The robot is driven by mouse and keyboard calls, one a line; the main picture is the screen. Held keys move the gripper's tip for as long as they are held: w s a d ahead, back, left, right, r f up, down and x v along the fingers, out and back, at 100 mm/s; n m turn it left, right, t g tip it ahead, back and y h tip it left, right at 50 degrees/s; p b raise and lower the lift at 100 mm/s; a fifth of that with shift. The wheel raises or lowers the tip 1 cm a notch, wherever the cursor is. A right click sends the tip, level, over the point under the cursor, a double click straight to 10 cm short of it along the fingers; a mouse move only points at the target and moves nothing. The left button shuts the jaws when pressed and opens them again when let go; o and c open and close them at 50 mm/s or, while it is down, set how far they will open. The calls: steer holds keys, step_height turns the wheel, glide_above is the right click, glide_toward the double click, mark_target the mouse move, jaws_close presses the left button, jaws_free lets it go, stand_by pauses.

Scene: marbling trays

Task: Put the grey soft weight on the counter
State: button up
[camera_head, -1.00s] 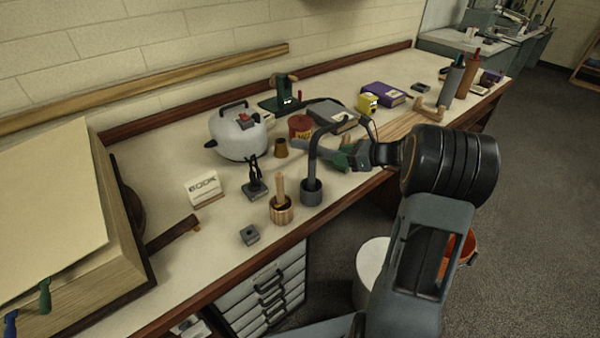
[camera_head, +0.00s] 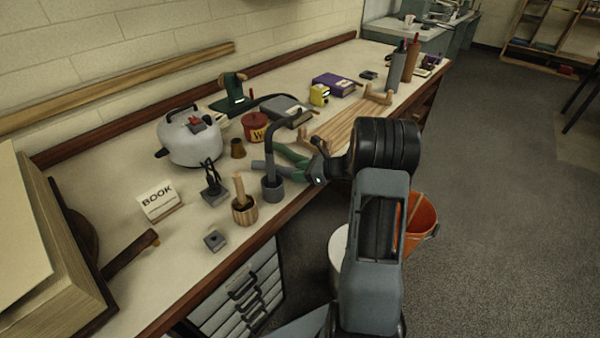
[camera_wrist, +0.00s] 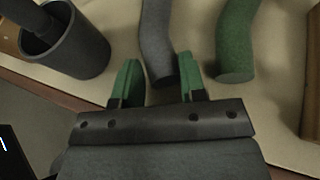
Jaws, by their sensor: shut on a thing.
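The grey soft weight (camera_wrist: 160,42) is a curved grey tube whose near end sits between my gripper's green-tipped fingers in the wrist view. My gripper (camera_wrist: 158,76) is shut on it. In the head view my gripper (camera_head: 310,172) is over the front edge of the counter (camera_head: 205,262), and the weight is partly hidden by the jar and tool there. The weight is over the counter top; I cannot tell whether it touches it. A green soft weight (camera_wrist: 237,45) lies to its right in the wrist view.
A dark grey pot (camera_head: 273,189) with a curved tool stands close left of my gripper. A wooden pot (camera_head: 245,212), a white kettle (camera_head: 190,143) and a red tin (camera_head: 254,126) stand nearby. A slatted wooden rack (camera_head: 335,128) is behind. An orange bucket (camera_head: 420,222) is on the floor.

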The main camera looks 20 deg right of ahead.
steer(key=shift+f, duration=0.1)
steer(key=o, duration=0.8)
steer(key=shift+o, duration=0.2)
